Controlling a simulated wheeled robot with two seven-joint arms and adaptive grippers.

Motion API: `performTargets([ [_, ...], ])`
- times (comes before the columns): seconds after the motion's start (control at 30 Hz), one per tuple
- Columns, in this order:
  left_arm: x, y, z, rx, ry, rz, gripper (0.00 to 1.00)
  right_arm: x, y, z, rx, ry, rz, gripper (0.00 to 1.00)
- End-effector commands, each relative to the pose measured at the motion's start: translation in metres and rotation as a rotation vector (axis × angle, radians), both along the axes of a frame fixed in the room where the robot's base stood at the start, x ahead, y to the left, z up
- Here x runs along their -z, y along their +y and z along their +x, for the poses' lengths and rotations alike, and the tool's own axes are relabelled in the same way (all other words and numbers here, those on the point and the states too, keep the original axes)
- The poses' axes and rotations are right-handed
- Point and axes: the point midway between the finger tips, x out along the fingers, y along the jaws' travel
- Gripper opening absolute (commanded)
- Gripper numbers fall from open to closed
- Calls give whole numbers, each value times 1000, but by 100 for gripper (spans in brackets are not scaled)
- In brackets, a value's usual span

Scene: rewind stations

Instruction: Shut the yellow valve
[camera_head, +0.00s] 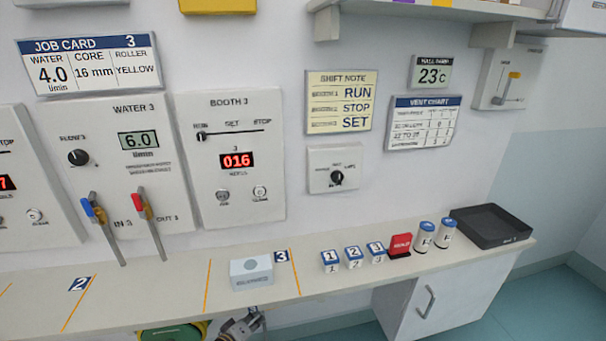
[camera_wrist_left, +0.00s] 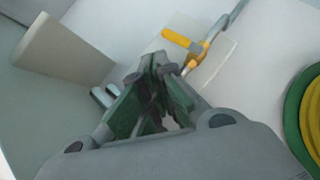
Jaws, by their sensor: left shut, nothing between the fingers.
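In the left wrist view, a yellow valve handle (camera_wrist_left: 184,42) sits on a brass valve body (camera_wrist_left: 195,60) on a grey pipe (camera_wrist_left: 228,20), in front of a pale plate. The handle lies roughly across the pipe. My left gripper (camera_wrist_left: 158,62) is shut and empty, its fingertips close to the left of the valve body; I cannot tell whether they touch it. In the head view my left gripper (camera_head: 244,325) shows partly, low under the bench's front edge. The yellow valve cannot be made out there. My right gripper is not in view.
A green and yellow round thing (camera_head: 172,333) is under the bench (camera_head: 150,305); a similar one (camera_wrist_left: 302,110) is at the right wrist-view edge. Blue (camera_head: 95,212) and red (camera_head: 140,205) handled valves are on the wall panel. A pale panel (camera_wrist_left: 60,50) stands left of the fingers.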

Motion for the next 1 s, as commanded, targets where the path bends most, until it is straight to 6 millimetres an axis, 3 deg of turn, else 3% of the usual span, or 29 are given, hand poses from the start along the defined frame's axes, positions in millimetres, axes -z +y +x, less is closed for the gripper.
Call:
performTargets([
  [0.17, 33, 10, -11, 3, 37, 61, 0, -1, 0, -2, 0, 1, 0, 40],
  [0.47, 137, 41, -61, 50, 164, 277, 0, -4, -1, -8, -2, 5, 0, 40],
  [0.77, 236, 73, -141, 156, 311, 498, 0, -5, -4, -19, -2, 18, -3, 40],
  [1.0, 300, 96, -220, 278, 427, 654, 0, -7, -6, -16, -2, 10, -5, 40],
])
